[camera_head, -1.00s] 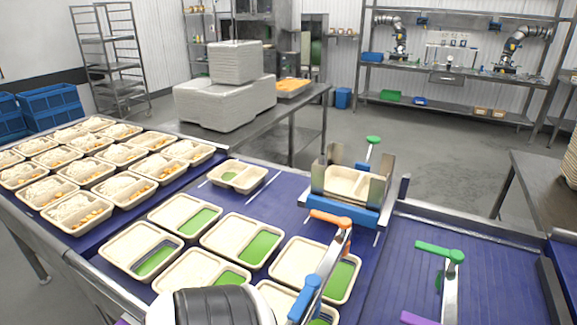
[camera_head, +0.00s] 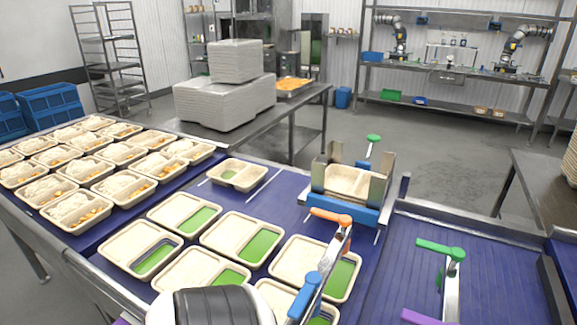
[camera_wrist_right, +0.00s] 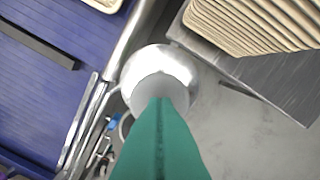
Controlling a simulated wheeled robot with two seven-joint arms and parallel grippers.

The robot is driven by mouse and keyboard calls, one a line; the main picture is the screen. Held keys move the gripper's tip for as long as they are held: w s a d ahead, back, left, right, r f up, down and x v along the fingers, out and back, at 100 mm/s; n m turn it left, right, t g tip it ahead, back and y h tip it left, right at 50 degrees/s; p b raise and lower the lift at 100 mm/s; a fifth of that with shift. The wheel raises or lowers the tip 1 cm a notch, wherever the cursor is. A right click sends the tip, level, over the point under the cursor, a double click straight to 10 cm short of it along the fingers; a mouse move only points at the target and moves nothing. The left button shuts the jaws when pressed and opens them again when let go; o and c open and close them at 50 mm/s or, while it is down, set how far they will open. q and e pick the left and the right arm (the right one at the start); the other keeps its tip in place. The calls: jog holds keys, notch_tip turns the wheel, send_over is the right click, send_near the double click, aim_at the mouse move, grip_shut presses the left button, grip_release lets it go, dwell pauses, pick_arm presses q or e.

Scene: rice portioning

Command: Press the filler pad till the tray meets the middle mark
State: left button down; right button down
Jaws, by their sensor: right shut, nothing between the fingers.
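My right gripper (camera_wrist_right: 160,104) shows as green fingers in the right wrist view, shut and empty. Its tip overlaps a shiny round metal piece (camera_wrist_right: 148,62); I cannot tell whether they touch or whether this is the filler pad. In the head view a small tan tray (camera_head: 257,177) with a green compartment lies on the blue belt, left of a thin white line (camera_head: 266,184). Another tan tray (camera_head: 350,180) sits in a blue-based metal holder (camera_head: 342,208). I cannot make out which mark is the middle one. My left gripper is not in view.
An orange-ended metal lever (camera_head: 330,216) and a green-ended one (camera_head: 440,249) rise in front. A tray stack (camera_wrist_right: 255,22) stands close by at the right wrist.

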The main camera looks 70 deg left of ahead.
jog(key=shift+s+f+b, duration=0.1)
jog(key=shift+f+b, duration=0.95)
jog(key=shift+f, duration=0.6)
jog(key=shift+r, duration=0.25)
jog(key=shift+r+p, duration=1.4)
jog(key=shift+r, duration=0.45)
notch_tip(320, 180, up, 6)
jog(key=p, duration=0.4)
